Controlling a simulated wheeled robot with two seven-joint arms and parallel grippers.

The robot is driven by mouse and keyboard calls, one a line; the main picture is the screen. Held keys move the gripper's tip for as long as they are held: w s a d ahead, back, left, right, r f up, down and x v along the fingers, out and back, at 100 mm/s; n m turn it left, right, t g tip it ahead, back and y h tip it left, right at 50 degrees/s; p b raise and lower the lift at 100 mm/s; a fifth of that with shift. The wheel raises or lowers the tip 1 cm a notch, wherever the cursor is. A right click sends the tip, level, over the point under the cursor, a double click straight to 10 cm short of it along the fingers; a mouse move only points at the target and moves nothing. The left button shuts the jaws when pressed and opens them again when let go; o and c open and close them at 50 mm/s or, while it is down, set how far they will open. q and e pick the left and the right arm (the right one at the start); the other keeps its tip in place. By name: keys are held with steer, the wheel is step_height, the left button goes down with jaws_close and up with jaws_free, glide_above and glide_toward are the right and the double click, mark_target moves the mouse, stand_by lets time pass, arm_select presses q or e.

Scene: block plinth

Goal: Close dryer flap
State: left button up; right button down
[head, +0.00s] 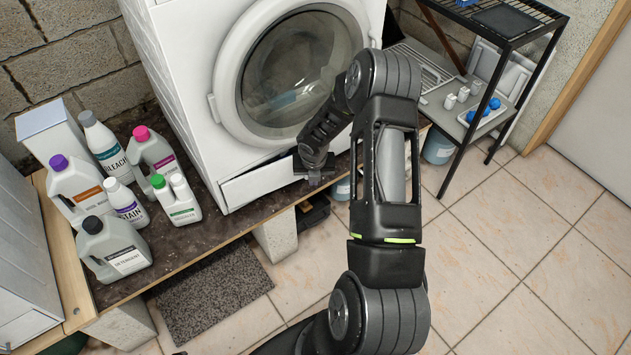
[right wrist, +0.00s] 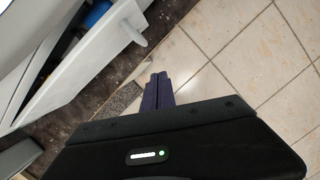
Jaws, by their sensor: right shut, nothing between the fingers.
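The white front-loading dryer (head: 178,70) stands on the dark plinth top. Its low flap (head: 252,187) runs along the bottom front below the round door. In the right wrist view the flap (right wrist: 82,72) is tilted open, with a gap behind it and a small peg on its end. My right gripper (head: 318,176) is at the flap's right end in the head view. In the right wrist view its dark fingers (right wrist: 157,90) are together and empty, in front of the flap and apart from it. Contact is unclear in the head view. My left gripper is out of view.
Several detergent bottles (head: 112,247) and a white box (head: 48,132) crowd the plinth left of the dryer. A black-framed rack (head: 478,118) stands at the right. The tiled floor (head: 500,260) in front is clear, with a grey mat (head: 215,300) near the plinth.

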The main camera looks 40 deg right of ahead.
steer(key=d+v, duration=0.1)
steer(key=v, duration=0.5)
steer(key=shift+s+a+r+p, duration=0.25)
steer(key=shift+a+r+p, duration=0.15)
steer(key=shift+r+p, duration=0.05)
